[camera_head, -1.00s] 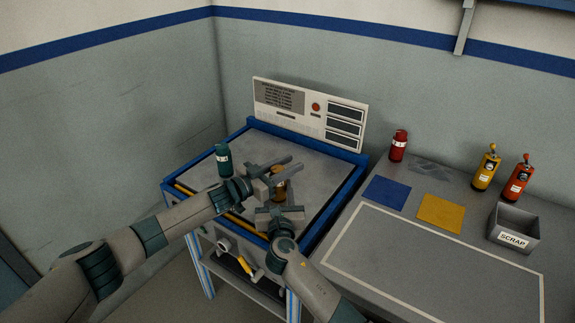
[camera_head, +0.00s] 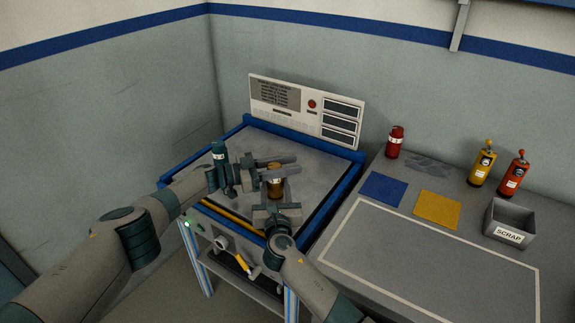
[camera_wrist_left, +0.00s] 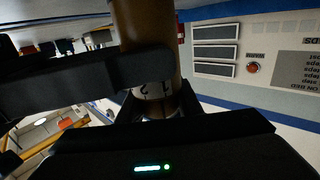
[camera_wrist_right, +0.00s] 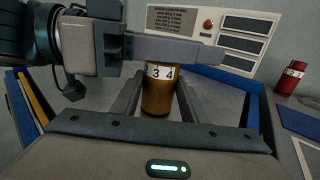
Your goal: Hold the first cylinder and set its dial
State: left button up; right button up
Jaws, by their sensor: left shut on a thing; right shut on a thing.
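The amber cylinder (camera_head: 275,186) stands upright on the grey top of the blue-edged bench. It also shows in the right wrist view (camera_wrist_right: 158,98), where its white ring (camera_wrist_right: 160,72) reads 3 and 4. In the left wrist view the ring (camera_wrist_left: 153,89) shows 1 and 2. My right gripper (camera_head: 277,206) is shut on the cylinder's body from the front, a finger on each side. My left gripper (camera_head: 272,168) is shut on its upper part, coming from the left, with one finger crossing just above the ring in the right wrist view.
A teal cylinder (camera_head: 219,153) stands close by my left wrist. A panel with dark displays (camera_head: 305,108) rises behind. The right table (camera_head: 425,255) holds a red cylinder (camera_head: 394,141), yellow and orange-red bottles, blue and yellow squares and a scrap bin (camera_head: 510,222).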

pick_arm(q)
jog(key=shift+a, duration=0.15)
pick_arm(e)
jog(key=shift+s+a, duration=0.1)
jog(key=shift+a, duration=0.05)
dwell(0.4)
pick_arm(q)
jog(key=o, duration=1.1)
jog(key=shift+s+g, duration=0.1)
jog(key=shift+g, duration=0.2)
jog(key=shift+c, duration=0.2)
jog(key=s+a, duration=0.2)
jog(key=a, duration=0.9)
jog(key=shift+s+a, duration=0.15)
jog(key=shift+a, duration=0.25)
pick_arm(e)
jog(key=o, duration=1.4)
